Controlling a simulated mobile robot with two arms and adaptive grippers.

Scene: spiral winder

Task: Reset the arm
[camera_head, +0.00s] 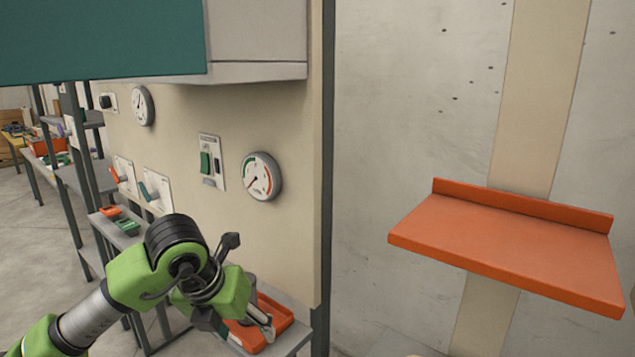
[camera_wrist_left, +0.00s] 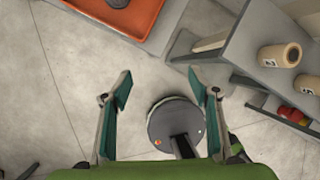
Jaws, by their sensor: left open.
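My green left arm comes in from the left in the head view, bent in front of the panel. Its gripper (camera_head: 262,326) hangs low, over or in front of an orange tray (camera_head: 275,318) on a grey shelf. In the left wrist view the gripper (camera_wrist_left: 160,88) has its two green fingers wide apart with nothing between them. Floor and a round grey disc show beyond the fingers. My right arm and gripper are out of view.
The beige panel carries a gauge (camera_head: 262,176), a green switch (camera_head: 205,163) and an orange lever (camera_head: 122,175). An orange wall shelf (camera_head: 510,245) is empty at the right. A grey rack holds a cardboard roll (camera_wrist_left: 280,56).

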